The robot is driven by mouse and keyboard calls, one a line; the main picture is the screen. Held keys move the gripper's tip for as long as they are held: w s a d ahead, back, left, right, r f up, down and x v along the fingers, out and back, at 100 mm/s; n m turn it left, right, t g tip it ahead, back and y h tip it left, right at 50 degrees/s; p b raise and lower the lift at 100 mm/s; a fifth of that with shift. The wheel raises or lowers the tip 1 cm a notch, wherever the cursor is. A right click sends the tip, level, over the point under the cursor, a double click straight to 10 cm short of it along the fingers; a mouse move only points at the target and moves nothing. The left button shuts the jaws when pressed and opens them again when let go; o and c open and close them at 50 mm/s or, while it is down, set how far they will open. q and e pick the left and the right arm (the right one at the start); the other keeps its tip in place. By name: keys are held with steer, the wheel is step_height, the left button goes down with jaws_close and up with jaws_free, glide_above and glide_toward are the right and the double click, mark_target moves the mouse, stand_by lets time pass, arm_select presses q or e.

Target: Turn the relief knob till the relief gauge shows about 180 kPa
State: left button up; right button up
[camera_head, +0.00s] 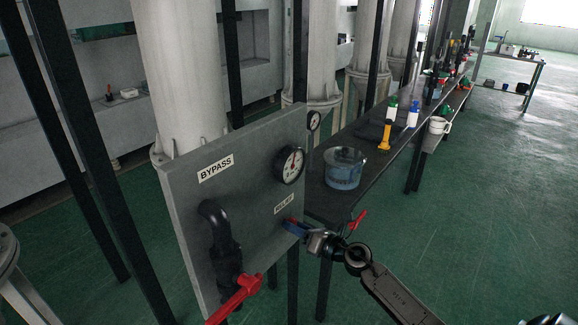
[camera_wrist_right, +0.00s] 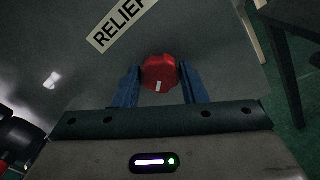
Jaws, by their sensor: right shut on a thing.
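The relief knob (camera_wrist_right: 159,73) is red with a white mark and sits under the RELIEF label (camera_wrist_right: 122,22) in the right wrist view. My right gripper (camera_wrist_right: 158,86) is shut on it, with one blue finger on each side. In the head view my right gripper (camera_head: 297,229) is at the panel's lower right edge and mostly hides the knob. A round gauge (camera_head: 290,164) with a white dial and black rim is on the panel above the RELIEF label (camera_head: 284,203); its reading is too small to tell. My left gripper is not in view.
The grey panel (camera_head: 187,243) carries a BYPASS label, a black pipe and a red lever (camera_head: 236,298). A dark bench (camera_head: 327,204) behind holds a clear tub of blue liquid (camera_head: 344,170), bottles and a yellow tool. A second gauge (camera_head: 314,120) is behind the panel. Green floor is open at right.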

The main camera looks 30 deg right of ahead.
steer(key=shift+f, duration=0.1)
steer(key=shift+n+b, duration=0.9)
steer(key=shift+n, duration=0.8)
steer(key=n+b, duration=0.2)
steer(key=n, duration=0.1)
steer(key=shift+n, duration=0.3)
steer(key=shift+n+b, duration=0.95)
steer(key=shift+n, duration=0.45)
